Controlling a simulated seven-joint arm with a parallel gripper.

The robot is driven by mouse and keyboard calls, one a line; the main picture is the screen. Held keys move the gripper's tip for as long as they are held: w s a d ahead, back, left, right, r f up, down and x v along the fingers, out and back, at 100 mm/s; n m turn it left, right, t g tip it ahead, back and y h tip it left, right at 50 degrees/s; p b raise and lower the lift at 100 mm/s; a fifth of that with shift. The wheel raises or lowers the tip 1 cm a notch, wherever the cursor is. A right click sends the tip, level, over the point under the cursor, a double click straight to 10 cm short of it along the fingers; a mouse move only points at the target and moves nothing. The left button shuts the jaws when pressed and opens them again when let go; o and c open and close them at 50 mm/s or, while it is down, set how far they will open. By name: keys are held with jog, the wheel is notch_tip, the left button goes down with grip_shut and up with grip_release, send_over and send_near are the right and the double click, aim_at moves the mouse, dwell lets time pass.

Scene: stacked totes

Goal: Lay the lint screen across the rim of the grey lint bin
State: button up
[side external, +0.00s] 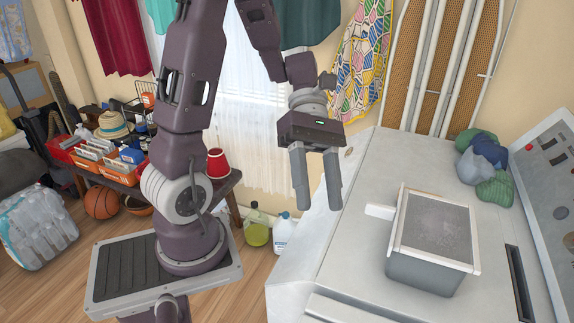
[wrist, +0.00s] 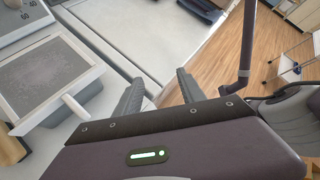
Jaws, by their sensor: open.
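The lint screen (side external: 440,228) is a grey mesh panel in a pale frame with a white tab at its left. It lies flat across the top of the grey lint bin (side external: 425,273), covering its opening. The bin stands on the white machine top. The screen also shows at the left of the wrist view (wrist: 48,72), its tab pointing toward my gripper. My gripper (side external: 318,205) is open and empty, pointing down, to the left of the screen and apart from it. Its fingers also show in the wrist view (wrist: 158,88). The bin's inside is hidden by the screen.
Balled green, blue and grey cloths (side external: 487,165) lie at the back right of the machine top (side external: 385,165). A control panel (side external: 550,165) rises at the right, and a dark slot (side external: 518,283) runs beside the bin. The machine top behind the bin is clear.

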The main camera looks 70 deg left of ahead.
jog(key=s+a+r+m+t+y, duration=0.1)
jog(key=s+r+m+t+y, duration=0.2)
jog(key=m, duration=0.7)
jog(key=s+a+r+m+t+y, duration=0.1)
jog(key=s+r+m+t+y, duration=0.2)
jog(key=m, duration=0.7)
jog(key=t+y, duration=0.2)
jog(key=y, duration=0.2)
jog(key=shift+s+m, duration=0.15)
jog(key=shift+m, duration=0.15)
